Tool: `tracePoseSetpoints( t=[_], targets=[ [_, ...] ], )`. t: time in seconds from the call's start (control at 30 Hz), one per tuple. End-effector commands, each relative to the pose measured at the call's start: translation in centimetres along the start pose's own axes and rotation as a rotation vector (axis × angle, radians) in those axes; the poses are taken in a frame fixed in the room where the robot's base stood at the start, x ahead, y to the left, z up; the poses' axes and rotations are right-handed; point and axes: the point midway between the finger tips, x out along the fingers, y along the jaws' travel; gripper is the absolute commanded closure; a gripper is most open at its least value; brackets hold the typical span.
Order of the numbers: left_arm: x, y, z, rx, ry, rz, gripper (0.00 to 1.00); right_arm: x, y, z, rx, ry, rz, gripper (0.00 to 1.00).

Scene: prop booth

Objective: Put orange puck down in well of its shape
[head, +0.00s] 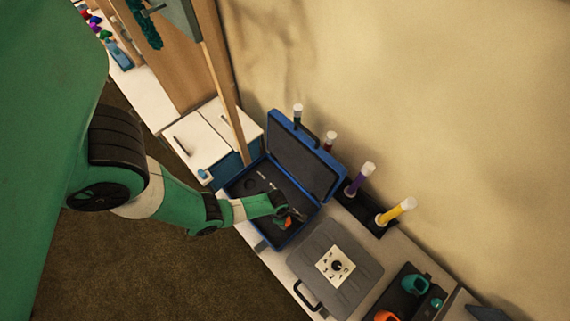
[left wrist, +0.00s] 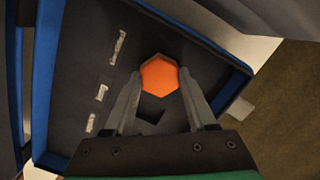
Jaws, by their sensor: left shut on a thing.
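The orange puck (left wrist: 160,75) is six-sided and sits between the fingertips of my left gripper (left wrist: 158,88) in the left wrist view. The gripper is shut on it. In the head view my left gripper (head: 283,212) is over the near right part of the open blue case (head: 318,205), with the orange puck (head: 288,223) partly hidden. The case has a dark foam insert. A dark angular recess (left wrist: 153,116) shows in the foam between the fingers, partly hidden, so its full shape cannot be told. The puck's height above the foam is unclear. My right gripper is not in view.
Light slots (left wrist: 117,48) mark the foam to the left of the puck. The case's raised lid (head: 300,160) stands behind my gripper. A grey case (head: 310,247) lies to the right. Purple (head: 360,178) and yellow (head: 396,211) handled items stand upright behind.

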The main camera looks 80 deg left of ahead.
Motion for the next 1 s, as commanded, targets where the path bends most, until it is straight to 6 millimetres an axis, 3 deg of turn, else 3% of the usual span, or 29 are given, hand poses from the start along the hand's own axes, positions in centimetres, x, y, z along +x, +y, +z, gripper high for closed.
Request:
tracePoseSetpoints(
  t=[0.03,0.27,0.5,0.53,0.6,0.7,1.0],
  targets=[
    [1.02,-0.02,-0.13,0.000,0.000,0.000,1.00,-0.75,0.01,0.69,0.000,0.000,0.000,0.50],
    [0.58,-0.03,-0.06,0.000,0.000,0.000,1.00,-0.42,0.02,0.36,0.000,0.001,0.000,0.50],
    [1.39,-0.03,-0.17,0.000,0.000,0.000,1.00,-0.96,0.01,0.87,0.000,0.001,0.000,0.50],
    [1.37,-0.04,-0.17,0.000,0.000,0.000,0.42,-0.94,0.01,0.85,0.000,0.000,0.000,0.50],
    [1.25,-0.04,-0.16,0.000,0.000,0.000,0.29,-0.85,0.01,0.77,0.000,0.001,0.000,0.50],
    [1.25,-0.04,-0.16,0.000,0.000,0.000,0.13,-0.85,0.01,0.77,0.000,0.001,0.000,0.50],
    [1.08,-0.04,-0.14,0.000,0.000,0.000,0.13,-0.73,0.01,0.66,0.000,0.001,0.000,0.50]
  ],
)
